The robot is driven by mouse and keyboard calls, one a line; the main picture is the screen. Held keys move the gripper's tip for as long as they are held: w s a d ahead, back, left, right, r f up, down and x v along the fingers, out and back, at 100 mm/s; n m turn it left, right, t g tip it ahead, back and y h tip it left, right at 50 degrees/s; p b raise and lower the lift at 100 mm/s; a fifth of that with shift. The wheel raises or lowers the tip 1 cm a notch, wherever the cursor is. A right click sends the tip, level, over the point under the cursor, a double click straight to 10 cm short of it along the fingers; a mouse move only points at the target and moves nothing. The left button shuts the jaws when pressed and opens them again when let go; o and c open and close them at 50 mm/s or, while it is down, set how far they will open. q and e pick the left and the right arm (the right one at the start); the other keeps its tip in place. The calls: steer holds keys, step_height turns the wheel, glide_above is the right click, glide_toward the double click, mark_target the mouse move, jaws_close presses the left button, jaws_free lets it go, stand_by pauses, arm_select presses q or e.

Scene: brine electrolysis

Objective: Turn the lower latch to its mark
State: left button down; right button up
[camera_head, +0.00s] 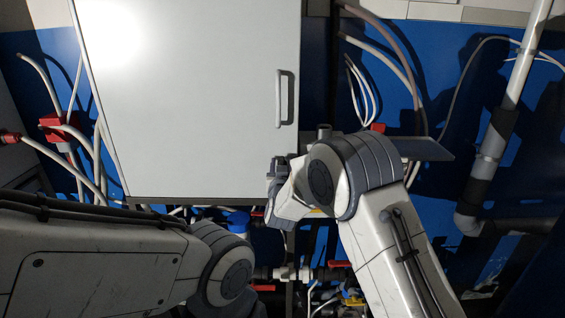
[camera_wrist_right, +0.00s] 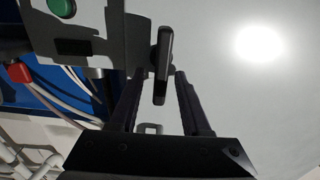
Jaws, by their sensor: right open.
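A dark elongated latch (camera_wrist_right: 162,65) shows in the right wrist view at the edge of the pale cabinet door, its long side nearly upright in the picture. I take it for the lower latch; its mark cannot be made out. My right gripper (camera_wrist_right: 157,78) is open, with one dark finger on each side of the latch's near end in the picture. Gaps show on both sides, and I see no grip on it. In the head view the latch is hidden by my right arm, which reaches the cabinet's lower right corner. My left gripper is out of view.
The white cabinet door (camera_head: 190,95) has a bar handle (camera_head: 280,98), seen beyond my fingers in the wrist view (camera_wrist_right: 150,128). A green button (camera_wrist_right: 62,8) is on the grey panel beside the latch. Cables, a grey pipe (camera_head: 492,140) and red-handled valves (camera_head: 338,264) surround the cabinet.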

jaws_close()
